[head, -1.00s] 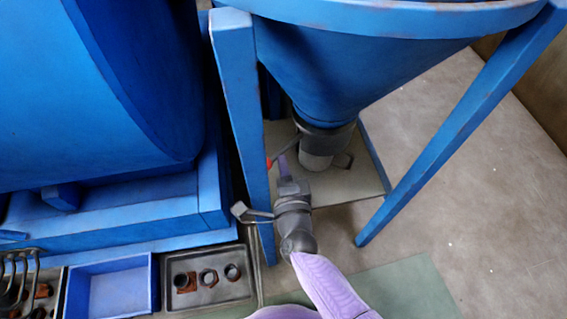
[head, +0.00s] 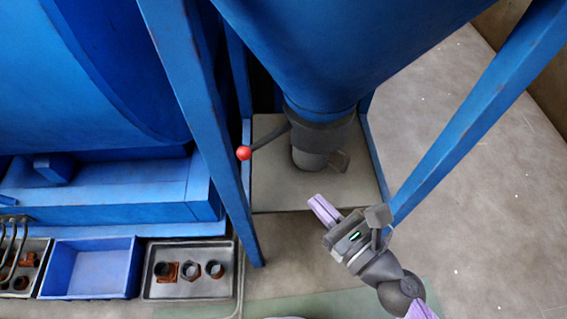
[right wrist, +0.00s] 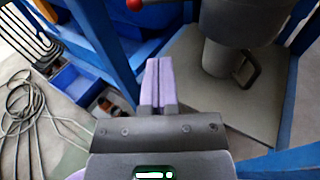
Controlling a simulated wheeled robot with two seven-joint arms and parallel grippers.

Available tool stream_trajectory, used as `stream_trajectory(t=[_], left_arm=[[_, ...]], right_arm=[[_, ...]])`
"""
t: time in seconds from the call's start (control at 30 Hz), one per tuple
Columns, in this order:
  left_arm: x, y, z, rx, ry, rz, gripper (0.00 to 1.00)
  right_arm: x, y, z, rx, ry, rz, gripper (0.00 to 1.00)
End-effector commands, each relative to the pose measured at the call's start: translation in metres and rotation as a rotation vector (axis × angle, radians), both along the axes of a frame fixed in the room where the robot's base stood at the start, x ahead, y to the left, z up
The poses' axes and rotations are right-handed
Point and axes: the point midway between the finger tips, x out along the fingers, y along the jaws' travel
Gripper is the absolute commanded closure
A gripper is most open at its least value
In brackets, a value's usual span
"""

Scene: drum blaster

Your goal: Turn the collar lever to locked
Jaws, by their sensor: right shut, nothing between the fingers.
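The collar (head: 317,136) is a dark grey ring under the blue hopper cone (head: 335,60). Its lever (head: 270,138) sticks out to the left and ends in a red ball knob (head: 243,153) beside the blue frame leg. The knob also shows at the top of the right wrist view (right wrist: 135,4). My right gripper (head: 318,205) is in front of and below the collar, apart from the lever. Its two purple fingers are together and empty, as the right wrist view (right wrist: 157,68) shows. My left gripper is not in view.
Blue frame legs (head: 190,110) and (head: 470,120) flank the hopper. A grey base plate (head: 275,190) lies below the outlet. A blue bin (head: 90,268) and a tray (head: 190,290) with fittings stand at lower left. Cables (right wrist: 25,125) lie on the floor. Open floor is at right.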

Motion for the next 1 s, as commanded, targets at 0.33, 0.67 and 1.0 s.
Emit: stream_trajectory(t=[0.33, 0.67, 1.0], left_arm=[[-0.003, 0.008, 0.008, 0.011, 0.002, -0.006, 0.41], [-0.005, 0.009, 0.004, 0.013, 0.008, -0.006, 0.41], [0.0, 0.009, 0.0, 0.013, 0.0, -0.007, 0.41]], right_arm=[[0.049, 0.035, 0.004, 0.027, -0.006, 0.014, 1.0], [0.102, 0.071, -0.002, 0.025, -0.002, 0.014, 1.0], [0.115, 0.079, -0.003, 0.024, -0.002, 0.013, 1.0]])
